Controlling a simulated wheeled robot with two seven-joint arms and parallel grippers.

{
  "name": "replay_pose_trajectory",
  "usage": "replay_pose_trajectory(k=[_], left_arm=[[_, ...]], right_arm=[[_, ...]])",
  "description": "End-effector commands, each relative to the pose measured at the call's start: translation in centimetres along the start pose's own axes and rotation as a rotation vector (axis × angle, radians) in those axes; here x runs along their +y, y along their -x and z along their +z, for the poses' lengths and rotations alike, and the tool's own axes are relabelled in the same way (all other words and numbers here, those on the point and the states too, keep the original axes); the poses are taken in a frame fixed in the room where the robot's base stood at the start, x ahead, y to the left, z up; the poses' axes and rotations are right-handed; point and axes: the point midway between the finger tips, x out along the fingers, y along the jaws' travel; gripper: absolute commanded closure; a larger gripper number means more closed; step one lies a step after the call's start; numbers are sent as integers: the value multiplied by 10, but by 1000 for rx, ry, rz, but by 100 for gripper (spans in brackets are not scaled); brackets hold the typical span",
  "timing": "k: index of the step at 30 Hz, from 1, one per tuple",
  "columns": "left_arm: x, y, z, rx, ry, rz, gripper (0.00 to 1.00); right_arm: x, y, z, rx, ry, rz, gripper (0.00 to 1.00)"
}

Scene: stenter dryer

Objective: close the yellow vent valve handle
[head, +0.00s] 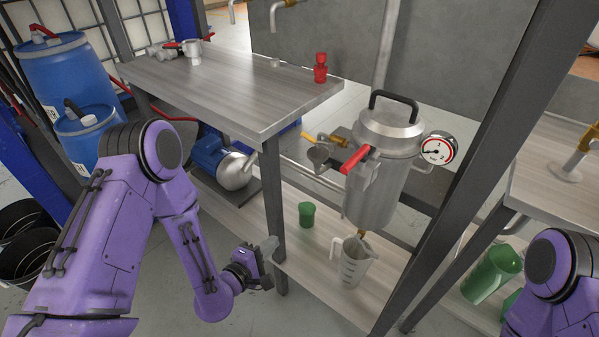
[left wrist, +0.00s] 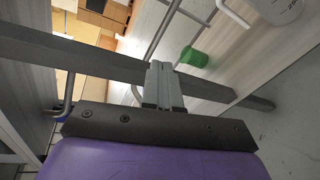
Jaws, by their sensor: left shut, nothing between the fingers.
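A thin yellow handle (head: 306,138) shows behind and left of the steel vessel (head: 377,190), beside a brass-coloured fitting (head: 330,139). It is small and partly hidden, so I cannot tell its exact setting. A red lever (head: 355,160) sticks out from the vessel's front left. My left gripper (head: 274,256) is shut and empty, low beside the table leg, left of and below the vessel and apart from the handle. Its closed fingers also show in the left wrist view (left wrist: 163,84), where I cannot make out the yellow handle. My right gripper is out of view.
A table (head: 230,85) with a dark post stands between my left arm and the vessel. A measuring jug (head: 352,262) and a green cup (head: 306,213) stand on the lower shelf. A gauge (head: 438,149) sits on the vessel's right. A slanted post (head: 470,170) stands farther right.

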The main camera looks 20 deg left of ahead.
Motion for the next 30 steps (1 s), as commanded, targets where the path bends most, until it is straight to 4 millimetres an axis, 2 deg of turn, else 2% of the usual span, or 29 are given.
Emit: replay_pose_trajectory(k=[1,3,6,9,14,27,30], left_arm=[[15,-20,1,-103,208,156,100],[53,-28,9,-286,495,307,100],[93,-26,15,-535,800,406,100],[116,-19,17,-702,977,426,100],[134,-20,23,-782,1054,418,100],[194,-80,58,-779,1048,417,100],[210,-80,66,-778,1050,418,100]], right_arm=[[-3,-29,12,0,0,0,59],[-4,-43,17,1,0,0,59],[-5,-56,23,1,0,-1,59],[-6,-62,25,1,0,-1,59],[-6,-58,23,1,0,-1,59],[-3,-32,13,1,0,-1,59],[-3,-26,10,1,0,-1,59]])
